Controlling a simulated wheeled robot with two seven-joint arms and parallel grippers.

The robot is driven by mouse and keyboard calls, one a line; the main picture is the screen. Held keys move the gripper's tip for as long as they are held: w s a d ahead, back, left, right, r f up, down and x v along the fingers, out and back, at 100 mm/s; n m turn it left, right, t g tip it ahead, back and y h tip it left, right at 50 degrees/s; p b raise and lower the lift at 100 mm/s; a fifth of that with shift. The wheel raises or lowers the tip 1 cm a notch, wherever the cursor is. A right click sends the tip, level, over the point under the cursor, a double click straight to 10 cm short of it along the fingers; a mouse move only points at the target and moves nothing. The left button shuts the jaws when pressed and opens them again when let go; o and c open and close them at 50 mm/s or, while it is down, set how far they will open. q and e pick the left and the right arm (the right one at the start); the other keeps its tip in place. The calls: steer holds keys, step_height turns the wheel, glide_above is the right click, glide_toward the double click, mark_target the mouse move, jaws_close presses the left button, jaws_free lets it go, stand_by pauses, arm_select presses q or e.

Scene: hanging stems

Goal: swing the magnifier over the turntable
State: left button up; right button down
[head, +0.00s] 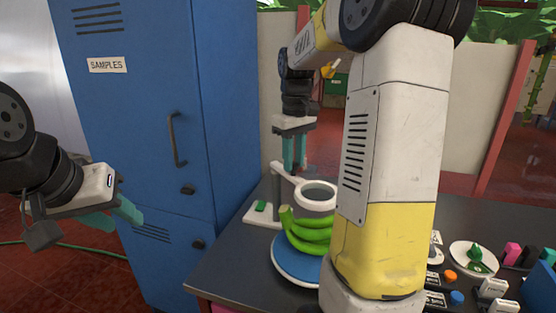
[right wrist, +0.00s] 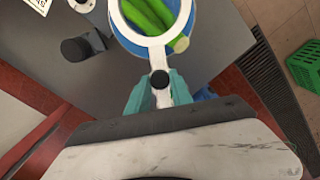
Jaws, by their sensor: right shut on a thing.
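The magnifier (head: 317,208) is a white ring lens on a short white arm from an upright stand (head: 257,216). Its ring appears above the green bananas (head: 303,238) on the blue turntable (head: 287,264). In the right wrist view the bananas show through the ring (right wrist: 157,58). My right gripper (head: 294,165) is shut at the magnifier's arm, its fingers around a dark knob (right wrist: 159,80). My left gripper (head: 118,216) is open and empty in front of the blue cabinet, away from the table. My right arm hides the turntable's right side.
The tall blue cabinet (head: 147,120) stands left of the dark table (head: 232,271). Right of my arm are a white plate (head: 459,262) with a green item, small labelled pieces and pink and black blocks (head: 512,252). A green crate (right wrist: 303,66) is on the floor.

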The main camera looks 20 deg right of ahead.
steer(key=shift+w+r, duration=0.1)
steer(key=c, duration=1.1)
jaws_free()
steer(key=shift+c, duration=0.2)
step_height(320, 180, up, 8)
steer(key=shift+f, duration=0.1)
